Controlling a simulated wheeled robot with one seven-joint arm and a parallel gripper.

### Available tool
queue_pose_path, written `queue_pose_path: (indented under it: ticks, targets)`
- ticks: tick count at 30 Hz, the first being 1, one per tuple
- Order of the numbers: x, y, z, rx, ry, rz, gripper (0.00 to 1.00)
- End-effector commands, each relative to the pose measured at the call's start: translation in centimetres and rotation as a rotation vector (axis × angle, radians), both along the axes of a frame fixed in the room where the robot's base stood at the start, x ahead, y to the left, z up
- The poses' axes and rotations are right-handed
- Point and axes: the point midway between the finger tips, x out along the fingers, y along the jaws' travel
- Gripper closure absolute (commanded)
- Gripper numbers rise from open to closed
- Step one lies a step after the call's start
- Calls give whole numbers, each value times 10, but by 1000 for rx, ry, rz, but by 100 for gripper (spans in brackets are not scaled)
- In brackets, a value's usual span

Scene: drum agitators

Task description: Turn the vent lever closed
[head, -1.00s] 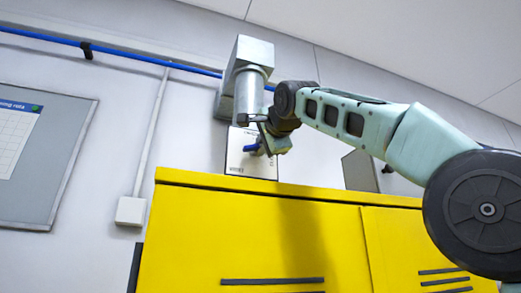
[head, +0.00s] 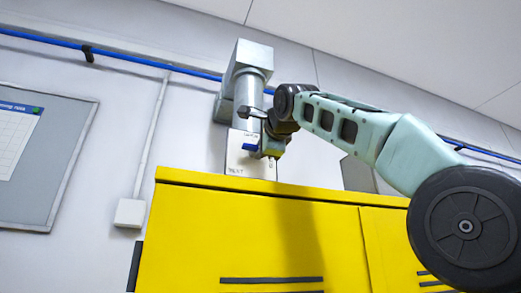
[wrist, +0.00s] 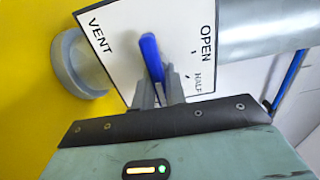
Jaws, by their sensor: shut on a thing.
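I see no other position word there; part of the plate is hidden by my gripper. My gripper (wrist: 156,88) is shut on the lever; it also shows in the head view (head: 262,149).
A grey metal duct (head: 249,95) rises just above the plate. A yellow cabinet (head: 225,225) stands below it. A blue pipe (head: 140,58) runs along the wall, with a grey board (head: 60,170) at left. A round grey piece (wrist: 70,65) sits beside the plate in the wrist view.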

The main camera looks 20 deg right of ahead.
Motion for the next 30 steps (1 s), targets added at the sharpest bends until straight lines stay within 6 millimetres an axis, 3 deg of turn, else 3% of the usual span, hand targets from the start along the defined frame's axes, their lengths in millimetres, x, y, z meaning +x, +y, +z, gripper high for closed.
queue_pose_path:
  ticks: [4, 5, 7, 16, 20, 30]
  targets:
    - [0, -1, -1, 1, 3, -2, 100]
    - [0, -1, -1, 1, 3, -2, 84]
    - [0, 0, -1, 1, 3, -1, 65]
    - [-1, 0, -1, 0, 1, 0, 65]
    - [-11, 0, -2, 1, -1, 2, 65]
    - [-83, 1, -4, 2, -2, 6, 65]
